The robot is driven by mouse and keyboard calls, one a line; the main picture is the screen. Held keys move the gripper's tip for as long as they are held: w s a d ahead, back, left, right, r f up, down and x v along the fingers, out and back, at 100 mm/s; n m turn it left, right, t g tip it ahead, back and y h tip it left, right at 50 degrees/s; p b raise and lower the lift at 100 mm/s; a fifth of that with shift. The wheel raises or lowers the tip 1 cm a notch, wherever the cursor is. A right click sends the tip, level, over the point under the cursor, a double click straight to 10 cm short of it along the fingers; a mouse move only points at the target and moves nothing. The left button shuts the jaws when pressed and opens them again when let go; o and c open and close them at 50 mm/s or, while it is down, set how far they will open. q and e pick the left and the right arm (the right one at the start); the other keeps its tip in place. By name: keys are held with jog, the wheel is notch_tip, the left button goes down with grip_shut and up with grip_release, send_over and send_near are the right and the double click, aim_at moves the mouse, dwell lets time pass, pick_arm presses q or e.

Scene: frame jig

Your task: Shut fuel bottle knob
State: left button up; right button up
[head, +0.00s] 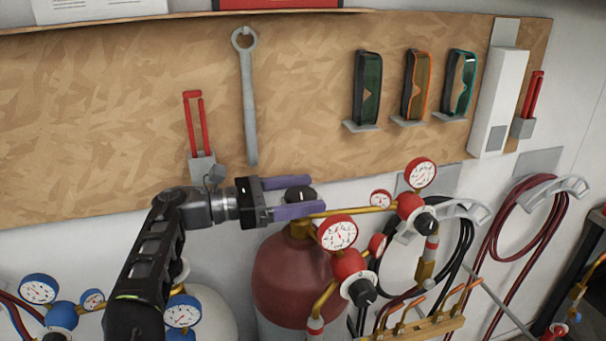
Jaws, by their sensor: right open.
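The fuel bottle (290,275) is a dark red cylinder standing at the lower middle against the wall. Its black knob (300,193) sits on top, above the brass valve. My right gripper (317,196) reaches in from the left at knob height. Its two purple fingers are apart, one on the far side of the knob and one on the near side. The near finger hides the knob's lower part. I cannot tell whether either finger touches it. My left gripper is not in view.
Red regulators with gauges (338,233) and brass fittings crowd the bottle's right side. Blue-rimmed gauges (39,289) and a pale bottle (210,312) are lower left. Behind are a wooden board (110,120) with a wrench (249,100), and coiled hoses (500,230) at right.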

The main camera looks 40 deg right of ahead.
aim_at(303, 192)
notch_tip(303, 192, up, 7)
jog(key=shift+r, duration=0.15)
jog(key=shift+s+d+r, duration=0.1)
jog(key=shift+r, duration=0.95)
